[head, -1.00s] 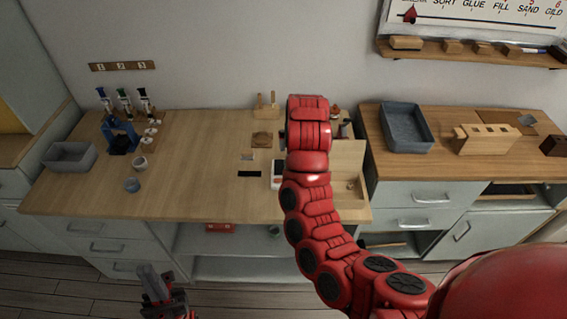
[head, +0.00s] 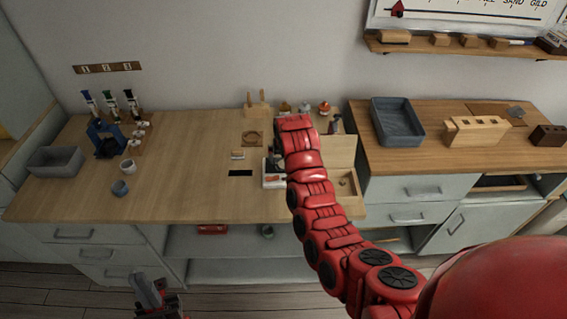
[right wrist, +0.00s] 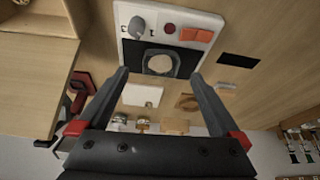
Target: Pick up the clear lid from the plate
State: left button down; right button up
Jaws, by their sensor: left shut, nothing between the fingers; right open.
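A white device (right wrist: 170,25) with a grey knob, a red button and an orange panel shows in the right wrist view. It carries a black plate (right wrist: 132,57). A pale, round, see-through piece that looks like the clear lid (right wrist: 161,60) lies on the plate. My right gripper (right wrist: 160,75) is open, its fingertips apart on either side of the plate's near part; I see no contact with the lid. In the head view the device (head: 272,181) is partly hidden by my right arm. My left gripper (head: 157,296) is shut and empty, low in front of the bench.
A black rectangle (head: 240,173) lies left of the device. A wooden stand (head: 257,110) and several small jars stand behind. A wooden box (head: 348,183) is close on the right. The bench's left middle (head: 190,180) is clear.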

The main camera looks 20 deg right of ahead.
jog(key=shift+w+d+f+p, duration=0.1)
jog(key=shift+w+f+p, duration=0.15)
jog(key=shift+f+p, duration=0.2)
jog(key=shift+p+x, duration=0.5)
jog(key=shift+x, duration=1.55)
jog(key=shift+w, duration=0.1)
jog(key=c, duration=1.2)
jog(key=shift+c, duration=0.2)
jog(key=shift+r, duration=0.2)
